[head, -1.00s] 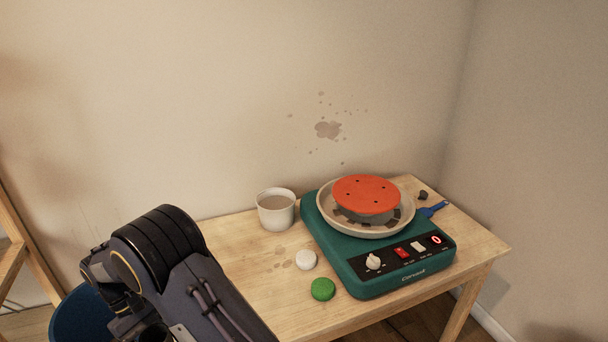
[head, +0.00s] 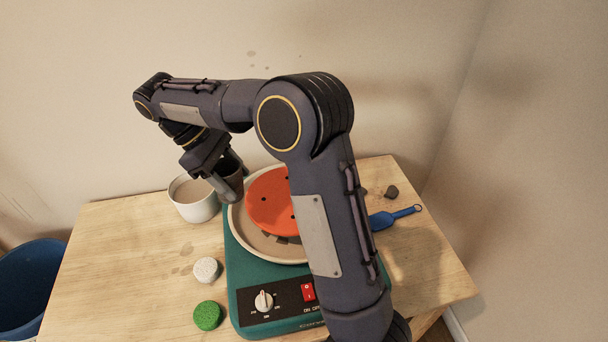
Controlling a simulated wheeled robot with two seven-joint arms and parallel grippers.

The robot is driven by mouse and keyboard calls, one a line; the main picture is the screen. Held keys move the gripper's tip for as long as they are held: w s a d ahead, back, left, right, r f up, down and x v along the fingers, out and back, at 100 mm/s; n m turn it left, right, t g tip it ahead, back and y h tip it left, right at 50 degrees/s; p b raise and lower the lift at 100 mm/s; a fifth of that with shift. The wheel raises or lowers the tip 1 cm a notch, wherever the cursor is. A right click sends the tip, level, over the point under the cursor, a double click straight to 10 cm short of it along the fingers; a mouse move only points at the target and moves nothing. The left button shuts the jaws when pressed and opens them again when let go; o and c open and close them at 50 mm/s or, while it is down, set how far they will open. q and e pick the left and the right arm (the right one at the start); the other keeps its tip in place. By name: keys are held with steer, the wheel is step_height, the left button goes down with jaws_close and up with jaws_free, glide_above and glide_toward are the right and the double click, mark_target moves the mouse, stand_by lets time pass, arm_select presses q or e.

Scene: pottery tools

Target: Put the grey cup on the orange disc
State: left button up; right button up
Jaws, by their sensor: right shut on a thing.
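The orange disc (head: 268,203), with small dark holes, sits on the wheel in a pale splash pan (head: 243,235). My right arm hides the disc's right part. My left gripper is not in view.
The green wheel base (head: 240,272) has a knob and red switch in front. A white round piece (head: 206,270) and a green one (head: 208,316) lie left of it. A blue tool (head: 383,220) and dark lumps (head: 391,192) lie right. The table's left (head: 110,260) is clear.

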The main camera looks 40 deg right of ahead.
steer(key=shift+d+r+h, duration=0.3)
steer(key=shift+d+r, duration=0.65)
steer(key=shift+r, duration=0.05)
steer(key=d+f, duration=0.3)
steer(key=d, duration=0.1)
steer(key=d+f+p, duration=0.1)
steer(key=d+f, duration=0.2)
steer(key=d, duration=0.1)
steer(key=s+d+f+p, duration=0.1)
steer(key=d+f, duration=0.2)
steer(key=d, duration=0.2)
steer(key=shift+f, duration=0.1)
steer(key=f, duration=0.3)
steer(key=shift+w+d+f, duration=0.1)
steer(key=shift+d+f, duration=0.05)
steer(key=shift+d, duration=0.1)
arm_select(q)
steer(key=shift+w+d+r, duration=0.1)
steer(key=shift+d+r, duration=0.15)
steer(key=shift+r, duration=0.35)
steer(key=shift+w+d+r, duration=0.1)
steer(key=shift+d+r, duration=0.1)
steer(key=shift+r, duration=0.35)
arm_select(e)
steer(key=shift+f, duration=0.1)
steer(key=shift+f, duration=0.2)
steer(key=o, duration=1.1)
